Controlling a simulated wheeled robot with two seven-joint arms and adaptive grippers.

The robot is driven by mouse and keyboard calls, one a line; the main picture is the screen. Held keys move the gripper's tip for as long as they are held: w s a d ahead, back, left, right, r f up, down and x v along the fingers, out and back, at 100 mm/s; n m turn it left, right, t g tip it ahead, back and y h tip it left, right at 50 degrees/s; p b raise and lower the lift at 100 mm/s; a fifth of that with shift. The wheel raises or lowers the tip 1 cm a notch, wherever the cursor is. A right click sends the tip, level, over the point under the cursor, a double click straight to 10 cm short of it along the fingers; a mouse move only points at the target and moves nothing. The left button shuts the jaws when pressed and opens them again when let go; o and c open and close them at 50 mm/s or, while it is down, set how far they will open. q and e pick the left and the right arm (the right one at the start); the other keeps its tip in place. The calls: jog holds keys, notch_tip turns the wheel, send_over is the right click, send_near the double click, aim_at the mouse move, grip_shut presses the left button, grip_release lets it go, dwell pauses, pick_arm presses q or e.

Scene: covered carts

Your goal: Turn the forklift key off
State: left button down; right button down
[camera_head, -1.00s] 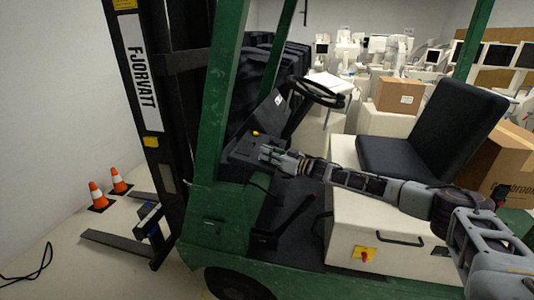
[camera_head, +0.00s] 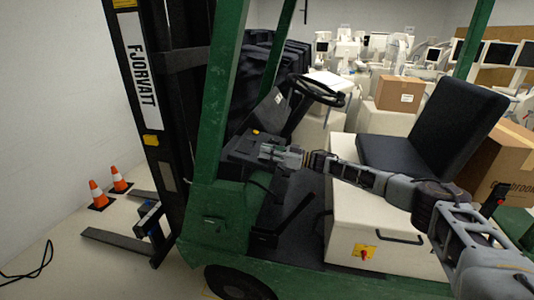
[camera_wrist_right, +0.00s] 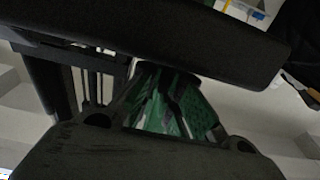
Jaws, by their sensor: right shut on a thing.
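The green forklift (camera_head: 205,230) stands in front of me with its dark dashboard (camera_head: 240,150) below the steering wheel (camera_head: 318,90). My right gripper (camera_head: 266,153) reaches in from the right, its fingertips at the dashboard. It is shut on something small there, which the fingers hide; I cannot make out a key. A yellow plate with a red switch (camera_head: 364,252) is on the side of the white seat box, well away from the gripper. The right wrist view is mostly filled by dark gripper parts, with a green patterned surface (camera_wrist_right: 165,105) behind them. My left gripper is not in view.
The black seat (camera_head: 425,135) is behind my right arm. Cardboard boxes (camera_head: 400,93) stand behind and right of it. The black mast (camera_head: 140,110) and green posts rise left of the dashboard. Orange cones (camera_head: 98,195) stand on the floor at left.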

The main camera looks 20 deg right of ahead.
jog(key=shift+r, duration=0.1)
jog(key=c, duration=1.6)
grip_release()
jog(key=shift+s+d, duration=0.1)
jog(key=shift+d, duration=0.05)
jog(key=v, duration=1.1)
jog(key=shift+s+d, duration=0.25)
